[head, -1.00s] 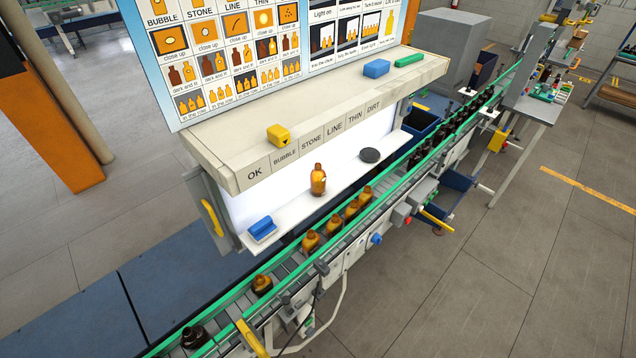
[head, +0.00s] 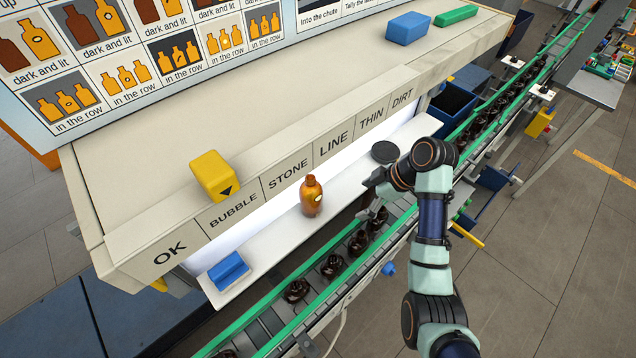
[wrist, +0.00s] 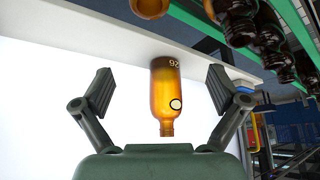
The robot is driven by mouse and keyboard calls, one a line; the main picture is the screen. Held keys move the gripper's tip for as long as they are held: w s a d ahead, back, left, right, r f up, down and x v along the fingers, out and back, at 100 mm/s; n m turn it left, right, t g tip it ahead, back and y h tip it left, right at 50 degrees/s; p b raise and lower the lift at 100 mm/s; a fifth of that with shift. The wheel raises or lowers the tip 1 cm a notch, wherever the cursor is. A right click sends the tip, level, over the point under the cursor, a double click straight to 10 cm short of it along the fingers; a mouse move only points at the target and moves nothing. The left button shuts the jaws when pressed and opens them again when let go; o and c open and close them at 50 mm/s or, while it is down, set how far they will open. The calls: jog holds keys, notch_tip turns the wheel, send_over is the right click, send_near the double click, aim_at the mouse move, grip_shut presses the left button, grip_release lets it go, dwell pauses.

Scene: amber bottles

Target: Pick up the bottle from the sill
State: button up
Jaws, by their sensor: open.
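The amber bottle (head: 312,197) stands upright on the white sill (head: 268,240), in front of the lit panel. My gripper (head: 374,203) is to the right of the bottle in the head view, above the sill and belt edge. In the wrist view my gripper (wrist: 160,92) has its two fingers wide apart. The bottle shows between them in the picture, touching neither. Its depth from the fingertips is unclear.
A blue block (head: 229,269) and a dark round disc (head: 384,152) lie on the sill. The conveyor (head: 262,335) with green rails and several dark bottles runs along its front. The labelled shelf (head: 150,185) overhangs behind, carrying a yellow block (head: 216,176).

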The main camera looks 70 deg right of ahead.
aim_at(314, 196)
jog(key=w, duration=0.3)
jog(key=w+a, duration=0.1)
jog(key=w, duration=0.2)
jog(key=w+a+p, duration=0.1)
jog(key=w, duration=0.2)
jog(key=shift+w, duration=0.4)
jog(key=w, duration=0.1)
jog(key=w+f, duration=0.2)
jog(key=shift+w+a, duration=0.15)
jog(key=shift+w, duration=0.1)
jog(key=shift+w+f, duration=0.15)
jog(key=shift+f, duration=0.2)
jog(key=c, duration=1.4)
jog(key=shift+r, duration=0.1)
jog(key=s+d+r+p, duration=0.1)
jog(key=s+r+p, duration=0.1)
jog(key=s+r, duration=0.2)
jog(key=s+r+p, duration=0.2)
jog(key=s+r, duration=0.2)
jog(key=s, duration=0.6)
jog(key=shift+d, duration=0.35)
